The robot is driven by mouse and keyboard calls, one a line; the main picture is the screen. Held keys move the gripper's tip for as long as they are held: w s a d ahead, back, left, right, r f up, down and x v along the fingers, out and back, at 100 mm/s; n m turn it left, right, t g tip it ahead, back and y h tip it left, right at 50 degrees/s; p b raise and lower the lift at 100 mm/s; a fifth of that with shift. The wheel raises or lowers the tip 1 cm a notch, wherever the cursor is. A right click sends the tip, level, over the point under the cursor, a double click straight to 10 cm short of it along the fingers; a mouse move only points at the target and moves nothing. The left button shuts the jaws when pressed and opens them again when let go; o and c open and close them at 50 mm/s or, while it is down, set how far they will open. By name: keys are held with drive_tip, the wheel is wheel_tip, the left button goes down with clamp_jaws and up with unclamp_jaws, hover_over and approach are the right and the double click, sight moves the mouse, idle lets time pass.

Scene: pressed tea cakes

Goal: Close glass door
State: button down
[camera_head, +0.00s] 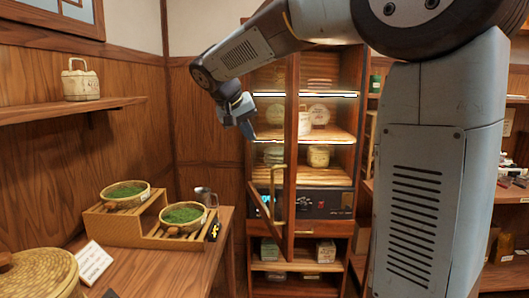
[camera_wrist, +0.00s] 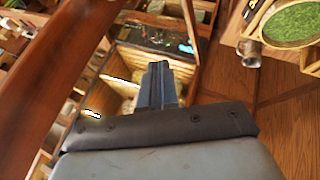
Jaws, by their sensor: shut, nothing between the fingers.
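The glass door (camera_head: 291,130) belongs to the tall wooden display cabinet in the middle of the head view. It stands ajar, its wood-framed free edge swung out toward me and its lower rail slanting. My gripper (camera_head: 247,129) is at the left of the door's frame, at about mid-shelf height, shut and empty. In the wrist view my shut fingers (camera_wrist: 160,68) point toward the cabinet interior. A wide wooden bar, likely the door frame (camera_wrist: 62,65), crosses the left side; contact is unclear.
Lit cabinet shelves (camera_head: 335,133) hold tea cakes and jars above a dark control panel (camera_head: 328,203). At left, a table carries a stepped wooden stand (camera_head: 118,227) with two baskets of green tea.

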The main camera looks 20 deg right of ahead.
approach(276, 163)
wheel_tip(276, 163, down, 3)
drive_tip(key=w+a, duration=0.1)
drive_tip(key=a, duration=0.1)
drive_tip(key=shift+w+d+f, duration=0.15)
drive_tip(key=shift+d, duration=0.55)
drive_tip(key=shift+w+d+f, duration=0.15)
drive_tip(key=shift+d, duration=0.5)
drive_tip(key=shift+w+d+f, duration=0.1)
drive_tip(key=shift+d+f, duration=0.05)
drive_tip(key=shift+d, duration=0.55)
drive_tip(key=shift+d, duration=0.15)
